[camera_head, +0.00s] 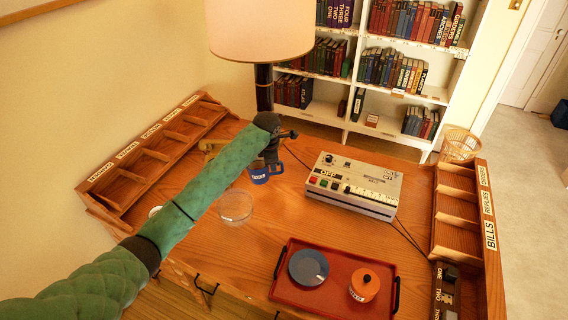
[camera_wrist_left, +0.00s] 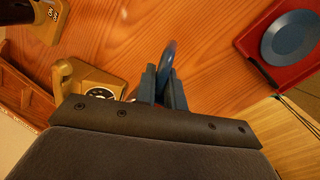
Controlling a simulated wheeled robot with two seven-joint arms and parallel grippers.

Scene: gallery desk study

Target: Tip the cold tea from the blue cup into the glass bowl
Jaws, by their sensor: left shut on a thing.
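The blue cup (camera_head: 260,174), with a pale label, is near the back left of the desk and looks about upright. My left gripper (camera_head: 272,150) is above it, shut on the cup; the wrist view shows the blue handle (camera_wrist_left: 168,55) between the fingertips (camera_wrist_left: 165,88). I cannot tell if the cup touches the desk, and the tea inside is not visible. The clear glass bowl (camera_head: 236,207) stands on the desk nearer to me, just right of my green-sleeved arm, apart from the cup. My right gripper is out of view.
A grey machine (camera_head: 355,184) stands right of the cup. A red tray (camera_head: 337,300) holds a blue plate (camera_head: 308,267) and an orange pot (camera_head: 364,285). A tan telephone (camera_wrist_left: 92,82) is beside the gripper. A lamp (camera_head: 262,30) rises behind. Wooden racks line both sides.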

